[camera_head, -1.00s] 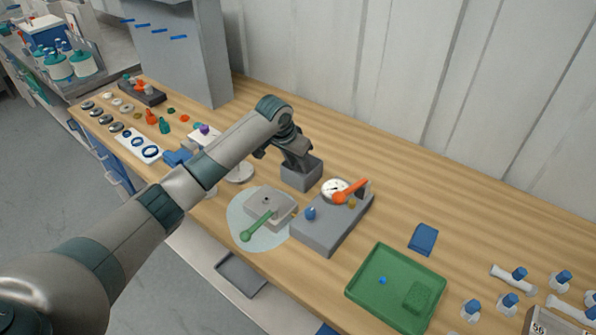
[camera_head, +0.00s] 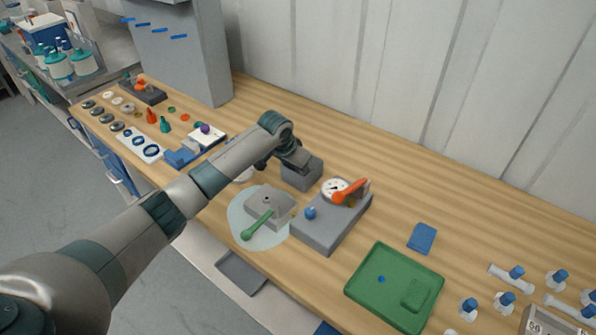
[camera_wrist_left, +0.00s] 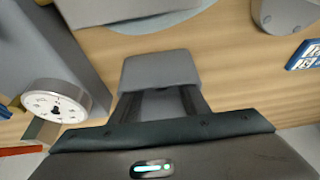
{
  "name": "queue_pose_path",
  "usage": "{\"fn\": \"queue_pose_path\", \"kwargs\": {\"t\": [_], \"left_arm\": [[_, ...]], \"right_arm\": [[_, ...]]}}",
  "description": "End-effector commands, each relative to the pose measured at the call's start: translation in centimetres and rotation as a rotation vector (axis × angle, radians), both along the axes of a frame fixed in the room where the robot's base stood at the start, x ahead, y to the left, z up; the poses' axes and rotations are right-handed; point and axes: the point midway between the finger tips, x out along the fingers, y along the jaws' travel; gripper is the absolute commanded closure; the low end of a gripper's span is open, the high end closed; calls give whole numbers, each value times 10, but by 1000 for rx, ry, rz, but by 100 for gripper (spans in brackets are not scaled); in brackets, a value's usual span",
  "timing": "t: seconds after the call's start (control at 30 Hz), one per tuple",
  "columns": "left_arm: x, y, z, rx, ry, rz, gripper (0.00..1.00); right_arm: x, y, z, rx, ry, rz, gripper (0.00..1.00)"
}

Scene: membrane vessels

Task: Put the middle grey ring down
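My left gripper (camera_head: 288,160) reaches down at the grey block (camera_head: 302,174) behind the pale round mat. In the left wrist view my left gripper (camera_wrist_left: 161,103) has its two fingers apart, running up to a light grey block (camera_wrist_left: 160,70). The fingertips are hidden there, so I cannot tell whether anything is between them. No grey ring shows in the gripper. Several grey rings (camera_head: 105,119) lie in a row at the far left of the bench. My right gripper is not in view.
The pale round mat (camera_head: 237,230) carries a grey cell with a green handle (camera_head: 258,225). A grey device (camera_head: 325,228) with a dial and orange lever stands to its right. The green tray (camera_head: 365,294) is at the front right.

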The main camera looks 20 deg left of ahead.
Motion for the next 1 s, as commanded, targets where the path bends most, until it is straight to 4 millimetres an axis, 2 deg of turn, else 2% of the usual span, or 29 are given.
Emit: {"fn": "queue_pose_path", "kwargs": {"t": [0.27, 0.47, 1.0], "left_arm": [[0, 0, 2, 1, -1, 0, 59], [-3, 3, 15, 0, -2, 1, 59], [-35, 13, 95, 0, -3, -1, 59]], "right_arm": [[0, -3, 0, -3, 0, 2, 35], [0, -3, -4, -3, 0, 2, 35], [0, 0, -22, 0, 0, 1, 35]]}}
